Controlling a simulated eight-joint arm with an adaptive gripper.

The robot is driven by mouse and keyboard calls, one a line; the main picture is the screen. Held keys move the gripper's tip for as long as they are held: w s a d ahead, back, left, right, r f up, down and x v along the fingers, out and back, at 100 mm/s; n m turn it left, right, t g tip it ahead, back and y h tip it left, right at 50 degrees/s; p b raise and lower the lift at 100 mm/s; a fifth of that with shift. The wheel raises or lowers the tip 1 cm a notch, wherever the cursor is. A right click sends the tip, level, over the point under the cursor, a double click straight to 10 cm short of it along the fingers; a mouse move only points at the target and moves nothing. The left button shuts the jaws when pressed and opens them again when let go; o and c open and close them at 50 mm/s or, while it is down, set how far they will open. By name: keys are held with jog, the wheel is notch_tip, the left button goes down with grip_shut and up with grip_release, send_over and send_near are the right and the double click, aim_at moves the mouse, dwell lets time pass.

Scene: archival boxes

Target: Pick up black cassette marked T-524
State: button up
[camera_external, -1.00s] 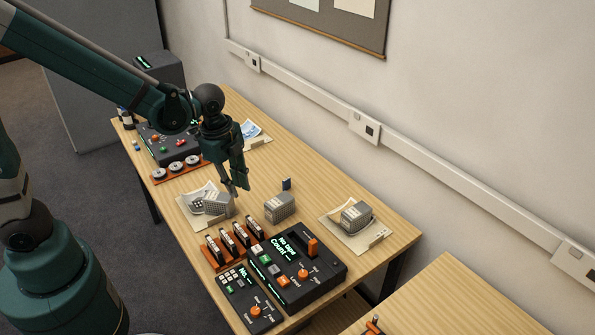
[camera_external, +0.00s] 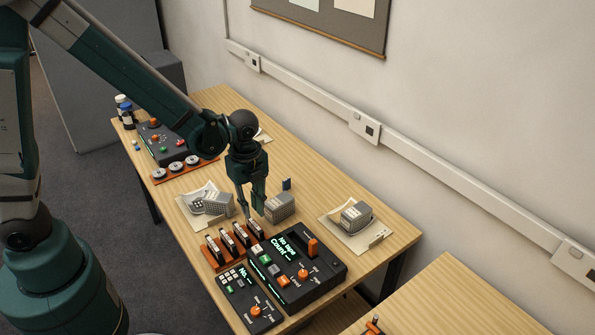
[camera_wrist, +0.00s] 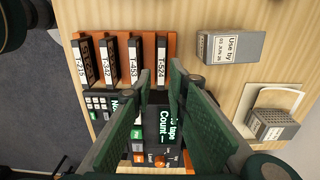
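Several black cassettes with white labels stand upright in an orange rack (camera_wrist: 125,38), which also shows in the external view (camera_external: 213,262). In the wrist view they form a row: a leftmost cassette (camera_wrist: 86,55), a second (camera_wrist: 110,58), a third (camera_wrist: 135,55) and a rightmost (camera_wrist: 161,52). My gripper (camera_external: 252,212) is open and empty, pointing down above the rack's right end. Its two fingers also show apart in the wrist view (camera_wrist: 160,85).
A black console (camera_external: 330,262) with a green display and orange knobs stands in front of the rack, beside a smaller keypad unit (camera_external: 245,305). A grey box (camera_external: 280,207) is close behind my gripper. More boxes lie on papers (camera_external: 357,215) to the right and left (camera_external: 218,205).

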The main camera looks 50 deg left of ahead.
aim_at(254, 223)
jog(key=shift+f, duration=1.3)
jog(key=shift+f, duration=0.15)
jog(key=shift+w+f+b, duration=0.1)
jog(key=shift+f+b, duration=0.4)
jog(key=shift+f, duration=1.95)
grip_shut()
